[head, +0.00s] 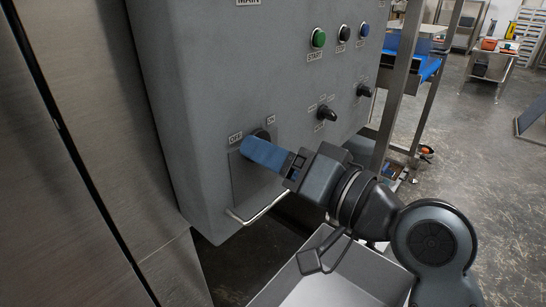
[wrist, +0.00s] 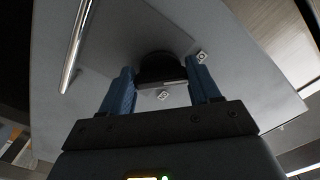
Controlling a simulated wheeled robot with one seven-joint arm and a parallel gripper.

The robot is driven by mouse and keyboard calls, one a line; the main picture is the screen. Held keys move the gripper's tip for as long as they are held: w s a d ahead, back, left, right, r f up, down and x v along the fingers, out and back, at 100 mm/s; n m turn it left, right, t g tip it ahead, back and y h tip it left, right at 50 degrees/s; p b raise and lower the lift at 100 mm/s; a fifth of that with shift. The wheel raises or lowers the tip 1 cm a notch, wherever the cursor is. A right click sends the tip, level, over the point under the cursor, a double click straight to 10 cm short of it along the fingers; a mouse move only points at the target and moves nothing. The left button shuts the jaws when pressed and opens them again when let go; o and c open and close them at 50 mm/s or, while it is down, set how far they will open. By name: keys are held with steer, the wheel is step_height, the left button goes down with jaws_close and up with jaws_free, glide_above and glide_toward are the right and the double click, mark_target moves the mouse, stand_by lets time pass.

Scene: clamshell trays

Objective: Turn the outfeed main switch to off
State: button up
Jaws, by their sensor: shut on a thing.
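The main switch is a black rotary knob (head: 262,134) on a plate low on the grey control box, with an OFF label (head: 235,137) at its left and an ON label (head: 271,119) at its upper right. My gripper (head: 258,149) has its blue fingers at the knob and hides most of it in the head view. In the wrist view the knob (wrist: 163,68) sits between the two fingers of my gripper (wrist: 163,82), which is shut on it. Which label the knob points at cannot be told.
The grey control box (head: 190,70) also bears a green START button (head: 318,38), other buttons and two smaller black selectors (head: 326,113). A metal bar handle (head: 262,209) juts out below the switch. A grey open bin (head: 335,270) stands under my arm. Steel frame posts stand at the right.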

steer(key=shift+f, duration=0.1)
steer(key=o, duration=1.1)
steer(key=shift+c, duration=0.2)
steer(key=v, duration=0.7)
steer(key=shift+s+d, duration=0.25)
steer(key=shift+d, duration=0.05)
